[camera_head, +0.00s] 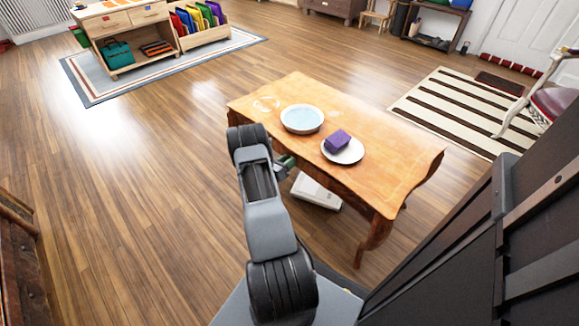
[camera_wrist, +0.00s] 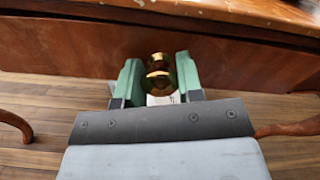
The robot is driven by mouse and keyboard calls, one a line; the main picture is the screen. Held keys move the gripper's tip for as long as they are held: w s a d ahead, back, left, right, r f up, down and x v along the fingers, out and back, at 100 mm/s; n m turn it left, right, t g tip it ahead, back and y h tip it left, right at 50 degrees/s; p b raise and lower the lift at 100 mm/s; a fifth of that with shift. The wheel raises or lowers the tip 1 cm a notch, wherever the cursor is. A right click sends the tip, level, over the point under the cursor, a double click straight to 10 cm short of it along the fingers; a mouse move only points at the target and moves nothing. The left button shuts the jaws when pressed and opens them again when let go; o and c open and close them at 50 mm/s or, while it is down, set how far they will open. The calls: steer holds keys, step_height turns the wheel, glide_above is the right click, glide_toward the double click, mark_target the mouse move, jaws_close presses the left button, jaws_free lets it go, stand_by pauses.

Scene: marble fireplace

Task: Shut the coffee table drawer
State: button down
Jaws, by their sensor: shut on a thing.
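The wooden coffee table (camera_head: 385,165) stands at the centre right of the head view, in front of my arm. In the wrist view the reddish-brown drawer front (camera_wrist: 60,57) runs across the picture below the tabletop edge (camera_wrist: 260,12), with a dark line between them. How far the drawer stands out cannot be told. A round brass knob (camera_wrist: 158,80) sits at the middle of the front. My gripper (camera_wrist: 158,62) has its green fingers on either side of the knob and is shut on it. In the head view my gripper (camera_head: 286,163) is at the table's near side, partly hidden by my arm.
On the tabletop are a pale blue bowl (camera_head: 302,118) and a white plate (camera_head: 342,156) with a purple block (camera_head: 338,140). A white box (camera_head: 316,192) lies on the floor below. Curved table legs (camera_head: 372,240) stand nearby. The wooden floor to the left is clear.

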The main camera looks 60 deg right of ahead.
steer(key=c, duration=0.8)
jaws_free()
steer(key=shift+s+d, duration=0.1)
steer(key=shift+d, duration=0.1)
steer(key=shift+o, duration=0.2)
steer(key=shift+a, duration=0.1)
steer(key=p+v, duration=0.3)
steer(key=v, duration=1.1)
